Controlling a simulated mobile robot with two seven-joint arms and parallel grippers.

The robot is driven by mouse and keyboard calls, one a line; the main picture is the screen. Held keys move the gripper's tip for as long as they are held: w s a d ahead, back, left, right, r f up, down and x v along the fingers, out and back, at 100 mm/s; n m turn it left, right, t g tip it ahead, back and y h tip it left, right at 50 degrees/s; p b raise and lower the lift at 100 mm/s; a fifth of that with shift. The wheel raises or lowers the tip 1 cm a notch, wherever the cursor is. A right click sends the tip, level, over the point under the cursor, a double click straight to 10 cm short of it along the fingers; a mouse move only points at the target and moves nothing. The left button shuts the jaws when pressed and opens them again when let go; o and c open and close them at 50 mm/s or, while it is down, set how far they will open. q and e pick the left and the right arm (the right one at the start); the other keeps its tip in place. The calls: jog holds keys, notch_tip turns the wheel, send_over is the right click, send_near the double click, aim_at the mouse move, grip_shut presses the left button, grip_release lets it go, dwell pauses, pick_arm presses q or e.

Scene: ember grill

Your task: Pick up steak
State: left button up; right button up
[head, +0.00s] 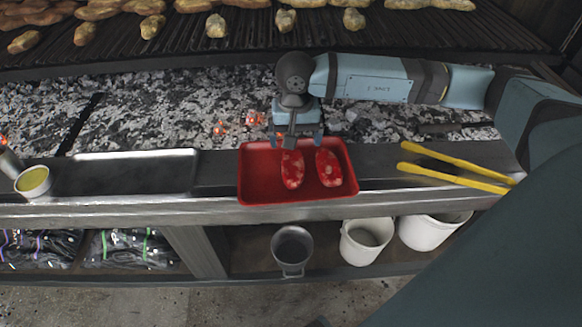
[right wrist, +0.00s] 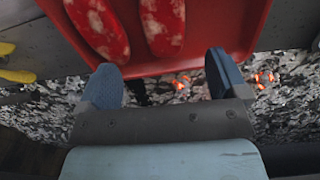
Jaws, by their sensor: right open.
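Two red, marbled steaks lie side by side in a red tray (head: 258,178), the left steak (head: 292,173) and the right steak (head: 329,168). In the right wrist view the steaks show at the top, one at centre (right wrist: 163,22) and one further left (right wrist: 100,25), in the tray (right wrist: 225,25). My right gripper (head: 298,140) is open and empty over the tray's back edge, just behind the left steak. In the right wrist view its fingers (right wrist: 163,78) are spread, with the steaks beyond the fingertips. My left gripper is not in view.
Yellow tongs (head: 457,163) lie on the ledge right of the red tray. A metal tray (head: 135,172) and a cup of yellow-green sauce (head: 33,180) are at left. Coals (head: 190,100) with glowing embers lie behind, below a grill grate with food. Containers stand on the shelf below.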

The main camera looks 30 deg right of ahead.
aim_at(293, 165)
jog(key=f, duration=0.9)
jog(key=shift+a, duration=0.3)
jog(key=shift+r, duration=0.1)
jog(key=c, duration=1.1)
jog(key=shift+o, duration=0.2)
